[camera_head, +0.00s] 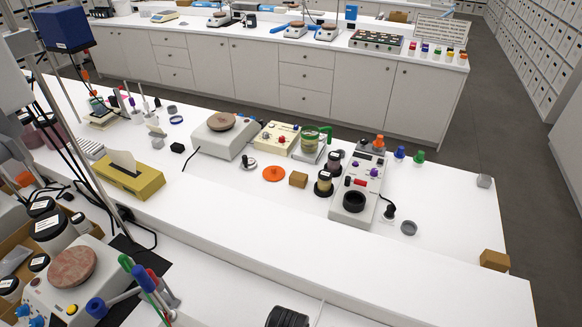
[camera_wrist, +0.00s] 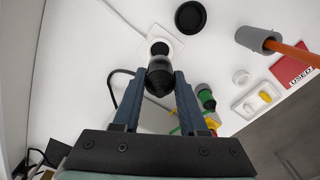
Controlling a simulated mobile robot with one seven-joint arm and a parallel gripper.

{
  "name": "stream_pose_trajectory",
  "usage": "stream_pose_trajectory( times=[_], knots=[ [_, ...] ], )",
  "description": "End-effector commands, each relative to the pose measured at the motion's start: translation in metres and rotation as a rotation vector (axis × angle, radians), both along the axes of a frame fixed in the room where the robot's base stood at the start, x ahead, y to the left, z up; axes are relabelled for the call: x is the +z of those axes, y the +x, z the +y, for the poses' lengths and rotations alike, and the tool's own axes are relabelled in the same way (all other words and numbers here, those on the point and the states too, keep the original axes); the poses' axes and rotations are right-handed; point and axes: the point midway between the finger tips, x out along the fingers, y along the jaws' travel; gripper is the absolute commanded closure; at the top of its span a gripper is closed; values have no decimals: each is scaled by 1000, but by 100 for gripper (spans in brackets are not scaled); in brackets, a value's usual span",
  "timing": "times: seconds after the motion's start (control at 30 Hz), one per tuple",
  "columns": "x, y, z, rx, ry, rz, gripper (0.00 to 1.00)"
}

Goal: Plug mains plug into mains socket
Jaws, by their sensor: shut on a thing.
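In the wrist view my gripper (camera_wrist: 160,83) is shut on the black mains plug (camera_wrist: 159,77), with a blue-grey finger on each side of it. The white square mains socket (camera_wrist: 152,36) lies just beyond the plug, and its dark round recess shows past the plug's end. The plug lines up closely with the recess. Whether it touches or enters the socket I cannot tell, as the plug hides its own front. A dark cord loops left of the left finger. I cannot make out my gripper, the plug or the socket in the head view.
In the wrist view a black round dish (camera_wrist: 190,17), a grey-tipped orange handle (camera_wrist: 258,40), a white tray (camera_wrist: 257,100) and a green-capped item (camera_wrist: 206,99) lie right of the socket. A white cable runs up-left. The head view shows a crowded white bench (camera_head: 240,225).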

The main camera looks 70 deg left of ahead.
Motion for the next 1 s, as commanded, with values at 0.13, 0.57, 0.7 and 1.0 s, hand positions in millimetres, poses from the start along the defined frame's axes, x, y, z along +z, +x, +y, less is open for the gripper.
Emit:
stream_pose_trajectory(
  times=[0.13,0.57,0.7,1.0],
  knots=[
    [1,0,0,-2,0,0,100],
    [-26,0,0,-2,0,0,100],
    [-40,1,0,-2,0,0,100],
    [-58,1,0,-2,0,0,100]
  ],
)
